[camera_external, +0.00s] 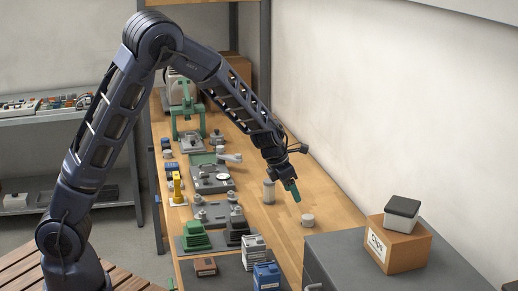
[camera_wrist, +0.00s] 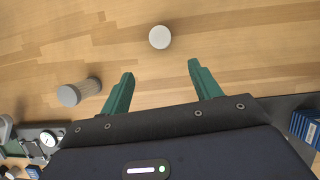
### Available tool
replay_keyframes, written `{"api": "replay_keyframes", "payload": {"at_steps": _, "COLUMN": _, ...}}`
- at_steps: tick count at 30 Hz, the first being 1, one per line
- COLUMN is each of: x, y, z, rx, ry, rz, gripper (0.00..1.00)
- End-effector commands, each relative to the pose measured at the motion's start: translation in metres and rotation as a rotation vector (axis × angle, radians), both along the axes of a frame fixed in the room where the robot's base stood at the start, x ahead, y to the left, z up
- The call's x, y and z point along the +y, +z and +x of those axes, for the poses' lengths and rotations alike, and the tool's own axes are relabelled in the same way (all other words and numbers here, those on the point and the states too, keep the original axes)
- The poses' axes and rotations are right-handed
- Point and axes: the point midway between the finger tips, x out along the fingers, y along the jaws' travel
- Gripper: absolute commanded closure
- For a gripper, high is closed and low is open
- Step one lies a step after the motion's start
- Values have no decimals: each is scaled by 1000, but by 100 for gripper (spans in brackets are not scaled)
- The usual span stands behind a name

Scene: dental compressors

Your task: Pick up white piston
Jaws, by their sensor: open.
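A white piston, seen as a small pale cylinder (camera_external: 308,220), stands on the wooden bench to the right of my gripper in the external view. In the wrist view the white piston (camera_wrist: 160,37) shows its round top, ahead of my fingertips and between their lines. My gripper (camera_external: 294,191) has green fingers and hangs above the bench. In the wrist view my gripper (camera_wrist: 161,68) is open with nothing between the fingers. The piston is apart from both fingers.
A larger grey cylinder (camera_wrist: 79,92) with a ribbed side is left of my fingers; it also shows in the external view (camera_external: 269,191). Fixtures, a gauge (camera_wrist: 48,138) and blue boxes (camera_wrist: 306,127) lie nearby. A grey cabinet (camera_external: 390,262) carries a cardboard box (camera_external: 399,243).

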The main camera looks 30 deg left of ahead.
Motion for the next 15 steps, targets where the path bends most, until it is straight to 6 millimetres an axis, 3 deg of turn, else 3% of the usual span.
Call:
{"api": "replay_keyframes", "payload": {"at_steps": 8, "x": -12, "y": -17, "z": 7, "rx": 6, "ry": 60, "rz": -6, "gripper": 37}}
{"api": "replay_keyframes", "payload": {"at_steps": 15, "x": -18, "y": -46, "z": 16, "rx": 8, "ry": 60, "rz": -6, "gripper": 37}}
